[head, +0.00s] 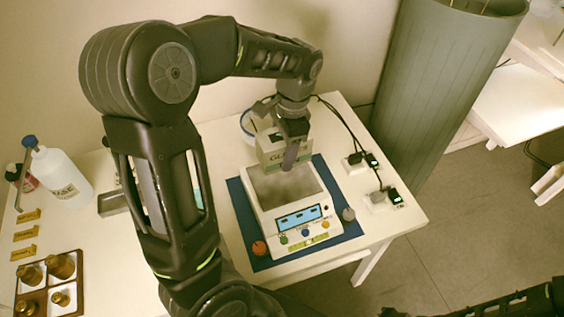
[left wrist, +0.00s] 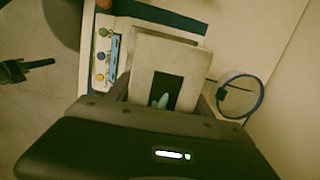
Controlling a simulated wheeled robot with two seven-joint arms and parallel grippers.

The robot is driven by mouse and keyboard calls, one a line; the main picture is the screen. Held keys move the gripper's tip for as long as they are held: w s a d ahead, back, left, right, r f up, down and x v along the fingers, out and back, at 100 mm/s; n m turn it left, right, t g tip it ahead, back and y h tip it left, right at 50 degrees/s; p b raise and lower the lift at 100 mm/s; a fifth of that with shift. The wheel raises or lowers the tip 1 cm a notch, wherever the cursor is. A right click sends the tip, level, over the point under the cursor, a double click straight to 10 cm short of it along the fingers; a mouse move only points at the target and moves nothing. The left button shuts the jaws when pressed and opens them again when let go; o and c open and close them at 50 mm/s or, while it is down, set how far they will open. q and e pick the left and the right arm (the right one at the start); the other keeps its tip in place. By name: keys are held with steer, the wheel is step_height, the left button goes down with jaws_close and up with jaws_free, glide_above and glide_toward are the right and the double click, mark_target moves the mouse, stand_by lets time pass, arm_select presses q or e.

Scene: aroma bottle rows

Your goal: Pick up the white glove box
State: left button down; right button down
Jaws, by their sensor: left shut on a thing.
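The white glove box (head: 271,148) is at the back of the white scale (head: 290,205), under my left gripper (head: 291,140). My left gripper is shut on the box and covers part of it. In the left wrist view the box (left wrist: 146,68) shows its pale face with a dark opening and a bluish glove in it, between the fingers of my left gripper (left wrist: 165,102). I cannot tell whether the box touches the scale or the table. A part of my right arm shows at the bottom right of the head view; its gripper is not in view.
The scale stands on a blue mat (head: 262,262). A white bottle (head: 62,175) and a wooden tray (head: 78,303) with brown bottles are at the left. Black plugs and cables (head: 358,160) lie at the right. A round blue-rimmed item (head: 247,122) is behind the box.

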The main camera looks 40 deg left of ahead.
arm_select(q)
steer(key=shift+r, duration=0.7)
steer(key=w+d+f+n+h, duration=0.1)
steer(key=w+d+f+n, duration=0.1)
steer(key=w+d+n, duration=0.4)
steer(key=w+d, duration=0.5)
steer(key=d, duration=0.1)
steer(key=shift+d+f, duration=0.15)
steer(key=shift+d, duration=0.15)
steer(key=shift+s, duration=0.1)
